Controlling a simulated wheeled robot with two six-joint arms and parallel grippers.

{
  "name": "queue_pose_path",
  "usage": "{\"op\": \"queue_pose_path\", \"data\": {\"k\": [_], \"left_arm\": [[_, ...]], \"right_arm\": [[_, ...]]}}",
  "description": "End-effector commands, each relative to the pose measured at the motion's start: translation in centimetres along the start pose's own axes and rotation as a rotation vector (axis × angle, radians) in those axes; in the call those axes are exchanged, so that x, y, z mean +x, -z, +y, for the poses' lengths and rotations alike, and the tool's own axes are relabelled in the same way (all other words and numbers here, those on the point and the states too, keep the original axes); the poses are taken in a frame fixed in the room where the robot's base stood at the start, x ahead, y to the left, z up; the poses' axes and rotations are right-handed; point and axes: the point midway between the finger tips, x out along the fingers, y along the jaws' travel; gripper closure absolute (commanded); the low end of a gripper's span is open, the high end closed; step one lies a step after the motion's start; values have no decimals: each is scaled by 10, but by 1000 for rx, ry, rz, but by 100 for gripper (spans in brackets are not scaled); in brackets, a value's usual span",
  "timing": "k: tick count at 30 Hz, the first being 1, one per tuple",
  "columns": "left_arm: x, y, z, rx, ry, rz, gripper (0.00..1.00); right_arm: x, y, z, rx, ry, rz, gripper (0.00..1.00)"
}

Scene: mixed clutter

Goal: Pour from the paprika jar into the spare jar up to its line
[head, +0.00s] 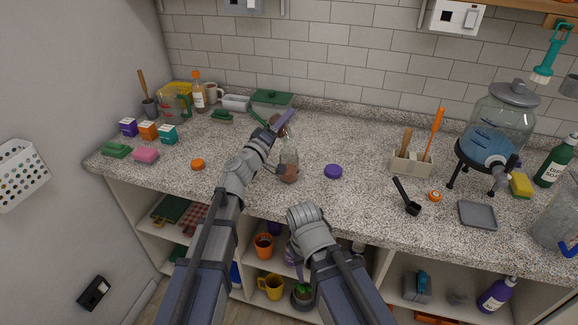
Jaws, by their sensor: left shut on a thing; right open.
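My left gripper (276,125) reaches over the counter from the left and is shut on the paprika jar (277,122), a small jar with red-brown contents, mostly hidden by the gripper and tilted. Just below it in the picture stands a clear glass jar, the spare jar (290,160), upright on the counter. Red-brown powder shows low in the spare jar; its fill line is too small to make out. My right gripper (292,258) is open and empty, low in front of the counter's front edge, its fingers partly hidden by its own wrist.
A purple lid (333,171) lies right of the spare jar and an orange lid (198,164) to its left. A utensil holder (411,163), black scoop (408,198), grey tray (478,215) and drink dispenser (500,125) stand to the right. The counter behind the purple lid is clear.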

Motion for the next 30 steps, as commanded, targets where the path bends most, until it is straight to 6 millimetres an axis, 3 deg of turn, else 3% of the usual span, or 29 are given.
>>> {"op": "queue_pose_path", "data": {"k": [5,21,30], "left_arm": [[0,0,0,-15,6,-1,100],[0,1,-28,-416,174,-1,100],[0,0,-31,-457,190,0,100]], "right_arm": [[-1,0,0,0,0,0,50],[-13,-1,1,0,0,0,50],[-13,-1,1,0,0,0,50]]}}
